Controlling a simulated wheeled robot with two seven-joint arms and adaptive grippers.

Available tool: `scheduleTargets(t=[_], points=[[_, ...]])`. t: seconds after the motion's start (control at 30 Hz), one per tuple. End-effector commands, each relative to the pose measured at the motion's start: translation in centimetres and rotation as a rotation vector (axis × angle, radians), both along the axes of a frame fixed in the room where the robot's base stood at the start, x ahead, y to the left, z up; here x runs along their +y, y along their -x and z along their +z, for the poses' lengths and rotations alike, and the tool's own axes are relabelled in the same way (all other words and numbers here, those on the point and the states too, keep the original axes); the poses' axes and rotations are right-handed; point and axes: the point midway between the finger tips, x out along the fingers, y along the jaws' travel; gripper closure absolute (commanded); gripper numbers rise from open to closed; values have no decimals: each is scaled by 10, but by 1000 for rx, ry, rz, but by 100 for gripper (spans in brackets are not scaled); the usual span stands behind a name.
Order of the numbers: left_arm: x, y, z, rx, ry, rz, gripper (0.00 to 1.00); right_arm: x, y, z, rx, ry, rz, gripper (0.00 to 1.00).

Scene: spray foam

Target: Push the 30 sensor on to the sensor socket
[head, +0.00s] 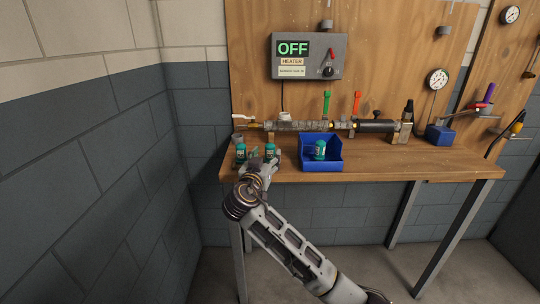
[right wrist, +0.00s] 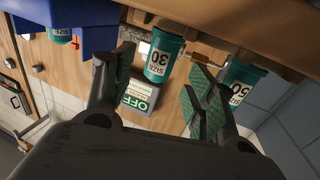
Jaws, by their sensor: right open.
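The teal 30 sensor, with "SIZE 30" on a white label, stands at the bench's left front in the head view (head: 270,151). It also shows in the right wrist view (right wrist: 164,60). My right gripper (head: 262,166) is at the bench's front edge, close to this sensor. In the right wrist view its fingers (right wrist: 156,76) are spread apart with the 30 sensor ahead of the gap, not clasped. I cannot single out the sensor socket; the pipe assembly (head: 310,125) runs along the back of the bench. My left gripper is not in view.
A teal 50 sensor (right wrist: 240,84) stands beside the 30 sensor, close to my right finger. A blue bin (head: 321,164) holds another teal sensor (head: 320,149). The heater box (head: 309,57) reads OFF. The bench (head: 390,168) right of the bin is clear in front.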

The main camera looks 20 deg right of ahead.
Motion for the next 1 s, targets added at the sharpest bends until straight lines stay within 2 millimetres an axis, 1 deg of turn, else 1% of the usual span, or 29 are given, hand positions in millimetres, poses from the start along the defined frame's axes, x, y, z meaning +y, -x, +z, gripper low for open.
scheduleTargets(t=[0.17,0.27,0.7,1.0], points=[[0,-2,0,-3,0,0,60,-1,-2,0,-1,1,-1,44],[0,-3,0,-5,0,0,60,-4,-7,1,-2,0,0,44],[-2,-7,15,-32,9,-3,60,-25,-40,3,0,1,-1,44],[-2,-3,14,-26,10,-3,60,-27,-44,3,0,0,0,44]])
